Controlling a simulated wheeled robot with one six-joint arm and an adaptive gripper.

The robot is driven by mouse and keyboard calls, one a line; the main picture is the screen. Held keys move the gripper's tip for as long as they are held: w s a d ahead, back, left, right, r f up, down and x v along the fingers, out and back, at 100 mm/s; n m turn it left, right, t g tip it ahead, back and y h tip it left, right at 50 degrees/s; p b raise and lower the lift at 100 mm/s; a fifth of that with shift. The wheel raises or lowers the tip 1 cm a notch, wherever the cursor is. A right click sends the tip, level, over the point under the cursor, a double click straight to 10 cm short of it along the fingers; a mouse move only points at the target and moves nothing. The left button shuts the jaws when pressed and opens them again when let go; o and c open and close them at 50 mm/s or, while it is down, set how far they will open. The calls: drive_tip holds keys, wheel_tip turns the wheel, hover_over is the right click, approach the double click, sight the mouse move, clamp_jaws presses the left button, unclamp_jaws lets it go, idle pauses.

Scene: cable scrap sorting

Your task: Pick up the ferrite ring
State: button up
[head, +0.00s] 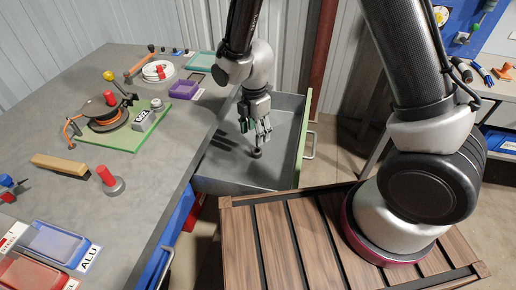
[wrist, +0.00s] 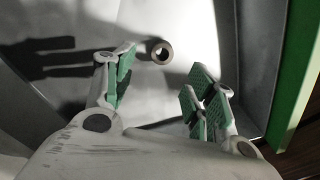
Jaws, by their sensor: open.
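The ferrite ring (head: 257,153) is a small dark grey cylinder on the floor of the open grey drawer (head: 222,161). In the wrist view the ring (wrist: 162,51) shows its round hole and lies beyond the fingertips, nearer the left finger's side of the gap. My gripper (head: 256,132) is over the drawer, fingers pointing down, just above the ring in the head view. The wrist view shows my gripper (wrist: 160,84) with its green-padded fingers spread and nothing between them. Whether any finger touches the ring is not clear, but it appears apart.
The drawer's walls surround my gripper, with a green-edged front (head: 304,138) on the right. The grey workbench (head: 145,190) on the left holds a cable spool (head: 106,115), a weigh-scale-like box, trays and tools. A slatted wooden deck (head: 270,240) lies in front.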

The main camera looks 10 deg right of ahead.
drive_tip(key=shift+n, duration=0.7)
drive_tip(key=f, duration=0.7)
drive_tip(key=shift+s+d+f, duration=0.1)
drive_tip(key=shift+d+f, duration=0.1)
drive_tip(key=shift+f, duration=0.2)
drive_tip(key=c, duration=1)
